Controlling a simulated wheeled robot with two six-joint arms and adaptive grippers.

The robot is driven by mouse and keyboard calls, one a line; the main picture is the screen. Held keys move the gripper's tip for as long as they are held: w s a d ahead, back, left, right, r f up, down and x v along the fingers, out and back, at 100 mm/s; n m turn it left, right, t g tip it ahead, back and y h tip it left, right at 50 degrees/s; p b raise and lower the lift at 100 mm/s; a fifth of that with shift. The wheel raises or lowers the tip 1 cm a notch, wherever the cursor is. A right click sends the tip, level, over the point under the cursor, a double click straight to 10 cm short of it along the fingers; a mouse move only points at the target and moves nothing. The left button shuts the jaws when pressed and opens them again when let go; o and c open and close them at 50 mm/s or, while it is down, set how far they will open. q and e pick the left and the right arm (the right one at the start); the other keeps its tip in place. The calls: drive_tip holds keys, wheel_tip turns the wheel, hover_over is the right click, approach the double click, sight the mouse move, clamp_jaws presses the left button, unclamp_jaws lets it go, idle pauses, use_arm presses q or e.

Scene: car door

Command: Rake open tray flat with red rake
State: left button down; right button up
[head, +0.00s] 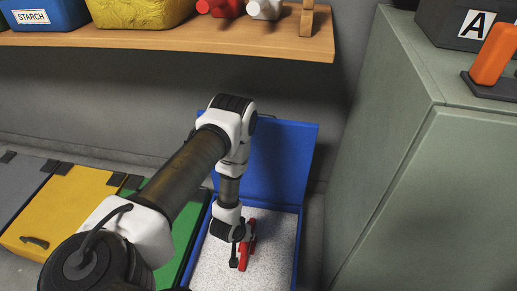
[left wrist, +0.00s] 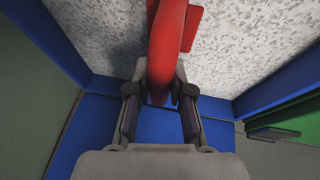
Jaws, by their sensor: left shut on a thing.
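The red rake (head: 246,252) is over the open blue tray (head: 297,235), whose blue lid (head: 280,160) stands up at the back. The tray holds white-grey speckled fill (head: 275,270). My left gripper (head: 240,243) reaches down into the tray and is shut on the rake. In the left wrist view the rake's red handle (left wrist: 166,50) runs up from between my fingers (left wrist: 160,88), with a wider red part at the top of the picture. Whether the rake touches the fill I cannot tell. My right gripper is out of view.
Closed green (head: 180,215) and yellow (head: 55,210) lids lie left of the tray. A grey-green cabinet (head: 430,190) stands close on the right. A wooden shelf (head: 200,40) with boxes and small items hangs above.

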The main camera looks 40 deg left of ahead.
use_arm(q)
drive_tip(key=s+a, duration=0.1)
drive_tip(key=a, duration=0.2)
drive_tip(key=s+a+p, duration=0.1)
drive_tip(key=s+a, duration=0.1)
drive_tip(key=a, duration=0.1)
drive_tip(key=s+a+p, duration=0.1)
drive_tip(key=s+a, duration=0.1)
drive_tip(key=a, duration=0.1)
drive_tip(key=shift+s+a, duration=0.2)
drive_tip(key=shift+a, duration=0.2)
wheel_tip(320, 180, up, 8)
drive_tip(key=p, duration=0.7)
drive_tip(key=shift+p, duration=0.4)
